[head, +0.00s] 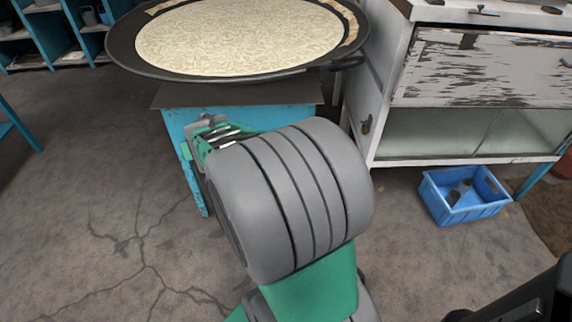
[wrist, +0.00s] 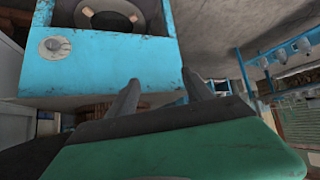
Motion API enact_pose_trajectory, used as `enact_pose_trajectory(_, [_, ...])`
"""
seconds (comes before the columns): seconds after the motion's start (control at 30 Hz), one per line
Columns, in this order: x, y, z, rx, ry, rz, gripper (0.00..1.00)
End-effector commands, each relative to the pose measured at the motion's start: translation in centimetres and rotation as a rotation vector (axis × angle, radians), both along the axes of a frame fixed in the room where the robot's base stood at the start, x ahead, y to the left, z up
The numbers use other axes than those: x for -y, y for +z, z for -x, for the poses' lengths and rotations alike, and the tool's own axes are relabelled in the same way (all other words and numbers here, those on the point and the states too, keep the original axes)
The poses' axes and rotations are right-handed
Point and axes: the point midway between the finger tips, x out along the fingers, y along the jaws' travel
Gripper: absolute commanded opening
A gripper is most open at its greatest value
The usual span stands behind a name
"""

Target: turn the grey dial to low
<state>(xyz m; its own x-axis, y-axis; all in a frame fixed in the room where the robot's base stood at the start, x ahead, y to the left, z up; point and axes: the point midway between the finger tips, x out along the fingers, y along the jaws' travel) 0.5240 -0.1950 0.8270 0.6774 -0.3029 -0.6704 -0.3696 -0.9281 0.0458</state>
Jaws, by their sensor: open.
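The grey dial (wrist: 55,46) is a small round knob on the blue face of the stove (wrist: 95,72) in the wrist view. Its setting is too small to read. In the head view my gripper (head: 212,132) is partly hidden behind my arm, by the stove's front.
A round burner ring (wrist: 108,15) shows in the stove's opening in the wrist view. A worn white cabinet (head: 475,75) stands right of the stove, with a blue crate (head: 465,212) on the floor before it. The cracked floor (head: 90,200) at left is clear.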

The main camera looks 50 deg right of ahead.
Motion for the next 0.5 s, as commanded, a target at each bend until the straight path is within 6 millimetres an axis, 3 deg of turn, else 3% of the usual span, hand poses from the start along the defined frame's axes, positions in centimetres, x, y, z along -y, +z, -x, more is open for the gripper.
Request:
enact_pose_trajectory(0.03, [4.9,-7.1,-0.8,0.069,-0.076,0.042,0.59])
enact_pose_trajectory(0.13, [14.1,-13.6,-0.8,0.229,-0.206,0.162,0.59])
enact_pose_trajectory(0.23, [21.8,-19.0,1.8,0.365,-0.319,0.294,0.59])
enact_pose_trajectory(0.33, [26.4,-22.5,5.2,0.460,-0.396,0.409,0.59])
enact_pose_trajectory(0.4, [28.2,-23.7,7.0,0.501,-0.430,0.466,0.59])
enact_pose_trajectory(0.5, [29.3,-24.1,8.3,0.534,-0.451,0.509,0.59])
